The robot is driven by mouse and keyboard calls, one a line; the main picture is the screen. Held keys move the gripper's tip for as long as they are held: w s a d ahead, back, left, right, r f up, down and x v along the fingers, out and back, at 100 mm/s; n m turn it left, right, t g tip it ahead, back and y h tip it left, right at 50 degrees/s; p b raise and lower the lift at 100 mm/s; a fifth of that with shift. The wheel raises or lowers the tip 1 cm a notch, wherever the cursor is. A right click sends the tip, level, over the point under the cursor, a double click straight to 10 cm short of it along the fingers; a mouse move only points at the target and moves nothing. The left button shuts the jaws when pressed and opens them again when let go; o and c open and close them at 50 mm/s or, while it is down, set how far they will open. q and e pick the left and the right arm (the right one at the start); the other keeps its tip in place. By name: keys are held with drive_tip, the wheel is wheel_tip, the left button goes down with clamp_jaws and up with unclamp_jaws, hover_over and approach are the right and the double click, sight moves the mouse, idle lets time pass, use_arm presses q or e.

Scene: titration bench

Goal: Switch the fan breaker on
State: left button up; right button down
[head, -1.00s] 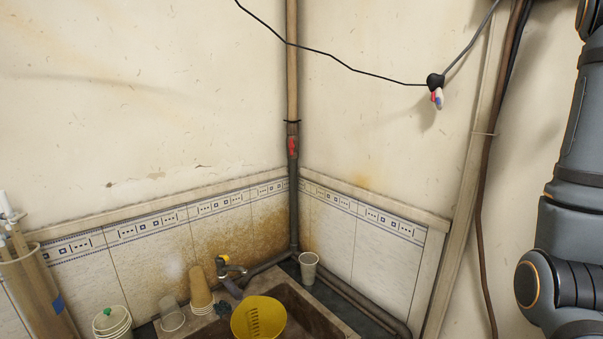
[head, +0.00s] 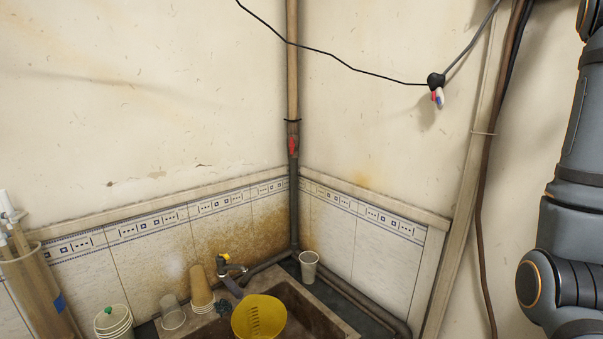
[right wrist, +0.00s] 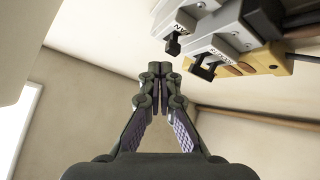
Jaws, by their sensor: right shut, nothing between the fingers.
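My right gripper (right wrist: 160,78) is shut and empty in the right wrist view, its fingertips pressed together. Grey breaker boxes with dark levers hang at the upper right of that view. The nearer-left breaker (right wrist: 185,22) has a dark lever (right wrist: 173,46) and a small label that looks like upside-down FAN, hard to read. A second breaker (right wrist: 222,48) beside it has a dark, bracket-shaped lever (right wrist: 203,70). The fingertips are apart from both levers, below and left of them in the picture. Whether either breaker is on cannot be told. My left gripper is out of view.
A yellow box (right wrist: 265,60) adjoins the second breaker. The head view shows a corner sink (head: 305,315) with a yellow bowl (head: 259,318), cups and a tap (head: 230,270). A pipe (head: 293,200) runs up the corner. A cable (head: 350,68) hangs across the wall.

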drive_tip(key=shift+w+d, duration=0.15)
drive_tip(key=shift+d, duration=0.1)
drive_tip(key=shift+w+d, duration=0.1)
drive_tip(key=shift+w, duration=0.05)
idle(0.4)
drive_tip(key=shift+w+d+r+p, duration=0.1)
drive_tip(key=shift+w+r+p, duration=0.1)
drive_tip(key=shift+p, duration=0.35)
idle(0.4)
idle(0.4)
drive_tip(key=s+a+b, duration=0.1)
drive_tip(key=s+a, duration=0.1)
drive_tip(key=s+a+b, duration=0.1)
drive_tip(key=s+a, duration=0.1)
drive_tip(key=shift+a+f, duration=0.2)
idle(0.3)
drive_tip(key=shift+w+d, duration=0.1)
drive_tip(key=shift+d, duration=0.05)
